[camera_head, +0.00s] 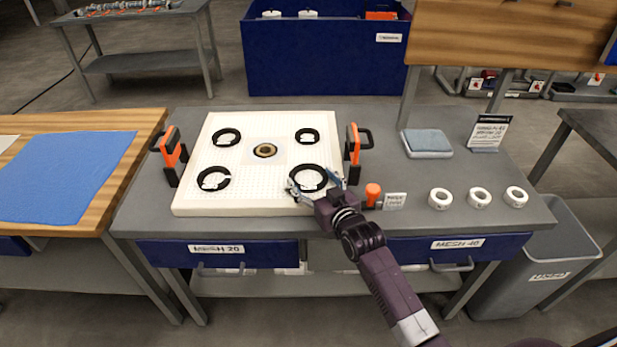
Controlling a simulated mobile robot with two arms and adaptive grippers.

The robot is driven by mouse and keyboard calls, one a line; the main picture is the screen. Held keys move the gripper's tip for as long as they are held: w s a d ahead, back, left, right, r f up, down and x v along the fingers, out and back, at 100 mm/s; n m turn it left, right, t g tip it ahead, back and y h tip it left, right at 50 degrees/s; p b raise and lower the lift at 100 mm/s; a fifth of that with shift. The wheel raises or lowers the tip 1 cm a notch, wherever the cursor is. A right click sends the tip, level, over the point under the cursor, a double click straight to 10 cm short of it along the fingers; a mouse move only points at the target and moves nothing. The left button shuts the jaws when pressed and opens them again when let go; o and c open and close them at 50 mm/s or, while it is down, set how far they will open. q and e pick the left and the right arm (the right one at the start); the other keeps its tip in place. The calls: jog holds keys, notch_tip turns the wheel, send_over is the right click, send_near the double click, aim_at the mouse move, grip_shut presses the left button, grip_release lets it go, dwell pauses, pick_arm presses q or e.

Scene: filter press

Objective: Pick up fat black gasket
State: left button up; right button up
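A white perforated plate (245,193) lies on the grey workbench and carries several black rings. The black ring at its front right (307,166) looks large, and my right gripper (314,182) is at its near edge. The gripper's fingers are spread apart, one towards each side of that ring; I cannot tell whether they touch it. Other black rings lie at the back left (227,130), back right (308,130) and front left (213,170). Which ring is the fat one is hard to tell. My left gripper is not in view.
Orange-and-black clamps stand at the plate's left (171,153) and right (353,150). An orange-topped object (373,191), several white rolls (440,197) and a blue sponge-like pad (427,141) are on the right. A grey bin (535,275) stands beside the bench.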

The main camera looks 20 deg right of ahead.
jog(key=c, duration=0.4)
jog(key=shift+r, duration=0.1)
notch_tip(320, 180, up, 20)
jog(key=shift+f+p, duration=0.1)
jog(key=shift+p, duration=0.2)
dwell(0.6)
